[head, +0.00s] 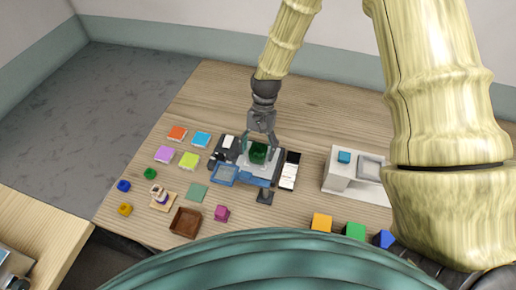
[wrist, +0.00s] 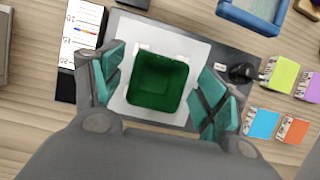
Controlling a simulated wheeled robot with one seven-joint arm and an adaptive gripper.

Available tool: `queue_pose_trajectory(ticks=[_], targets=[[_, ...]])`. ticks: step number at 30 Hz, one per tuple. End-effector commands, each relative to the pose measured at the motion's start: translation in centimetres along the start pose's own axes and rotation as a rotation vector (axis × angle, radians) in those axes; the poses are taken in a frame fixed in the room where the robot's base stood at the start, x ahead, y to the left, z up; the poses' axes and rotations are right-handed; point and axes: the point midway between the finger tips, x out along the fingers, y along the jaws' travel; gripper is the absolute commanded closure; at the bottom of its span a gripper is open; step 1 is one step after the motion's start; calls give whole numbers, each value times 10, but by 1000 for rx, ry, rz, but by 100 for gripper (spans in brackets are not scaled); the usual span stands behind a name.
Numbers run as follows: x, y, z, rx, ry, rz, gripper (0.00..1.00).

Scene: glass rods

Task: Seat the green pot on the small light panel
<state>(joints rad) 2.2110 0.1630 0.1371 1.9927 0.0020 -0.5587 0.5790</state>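The green pot (wrist: 160,82) is a square, open-topped cup. In the wrist view it stands upright over the white light panel (wrist: 194,45), well inside its edges, and looks seated on it. In the head view the pot (head: 258,153) shows between my fingertips, with the pale panel (head: 243,161) around it. My gripper (wrist: 160,90) has its teal-padded fingers spread on either side of the pot, with strips of white panel visible between pads and pot. My gripper (head: 259,143) comes down from above in the head view. The pot's underside is hidden.
A black-and-white scale strip (head: 290,171) stands right of the panel, and a blue tray (head: 224,174) in front-left. Coloured blocks (head: 188,160) lie to the left, a brown box (head: 185,222) in front. A white stand (head: 340,170) is at right. The table's back is clear.

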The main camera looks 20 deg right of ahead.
Motion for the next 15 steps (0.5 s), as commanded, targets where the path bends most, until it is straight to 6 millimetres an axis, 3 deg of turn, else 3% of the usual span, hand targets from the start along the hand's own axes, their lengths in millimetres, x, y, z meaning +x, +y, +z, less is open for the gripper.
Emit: queue_pose_trajectory(ticks=[8,15], targets=[[-4,0,0,0,1,0,26],[-36,0,1,0,4,-3,26]])
